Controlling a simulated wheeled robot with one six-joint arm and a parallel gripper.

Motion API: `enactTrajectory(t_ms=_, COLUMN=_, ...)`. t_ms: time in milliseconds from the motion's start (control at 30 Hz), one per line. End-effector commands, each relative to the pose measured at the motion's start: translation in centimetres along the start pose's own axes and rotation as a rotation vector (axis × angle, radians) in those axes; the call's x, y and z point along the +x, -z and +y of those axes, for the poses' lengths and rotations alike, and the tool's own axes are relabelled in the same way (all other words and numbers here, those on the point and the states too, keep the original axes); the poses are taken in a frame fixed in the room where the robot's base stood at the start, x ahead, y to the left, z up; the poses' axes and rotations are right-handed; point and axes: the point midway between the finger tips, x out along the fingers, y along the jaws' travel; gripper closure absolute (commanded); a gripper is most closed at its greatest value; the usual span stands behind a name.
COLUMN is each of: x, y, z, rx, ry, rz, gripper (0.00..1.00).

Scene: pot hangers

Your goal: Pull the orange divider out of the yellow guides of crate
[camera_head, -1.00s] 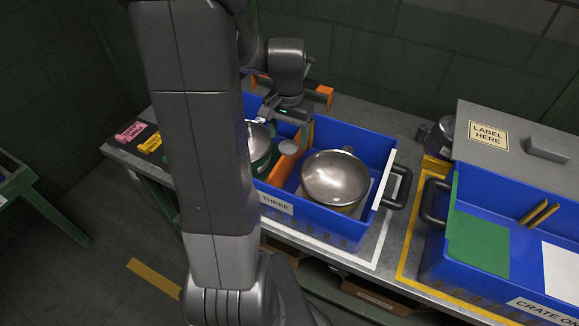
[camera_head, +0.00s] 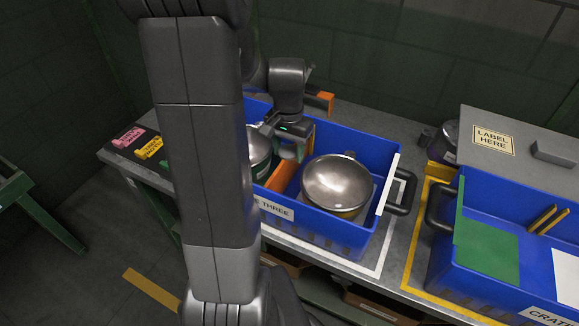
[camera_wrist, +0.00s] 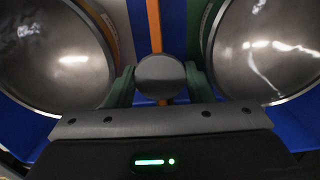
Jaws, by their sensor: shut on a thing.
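The orange divider (camera_head: 281,177) stands between two metal pots inside the blue crate labelled THREE (camera_head: 375,145). In the wrist view it shows as a thin orange strip (camera_wrist: 154,25) seen from above. A grey round knob (camera_wrist: 160,76) sits in line with the strip. My gripper (camera_head: 288,150) is above the divider, with its fingers (camera_wrist: 160,88) on either side of the knob, shut on it. The yellow guides of this crate are hidden or too small to tell.
A metal pot (camera_head: 337,183) is close on the right and another pot (camera_head: 258,150) on the left, partly behind my arm.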

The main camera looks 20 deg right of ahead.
Motion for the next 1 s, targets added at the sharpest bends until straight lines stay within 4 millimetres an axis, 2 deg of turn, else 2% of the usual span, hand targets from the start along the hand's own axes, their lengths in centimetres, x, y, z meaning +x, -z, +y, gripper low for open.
enactTrajectory(t_ms=1000, x=-1.4, y=0.0, z=0.0, rx=0.0, ry=0.0, rz=0.001, gripper=0.88)
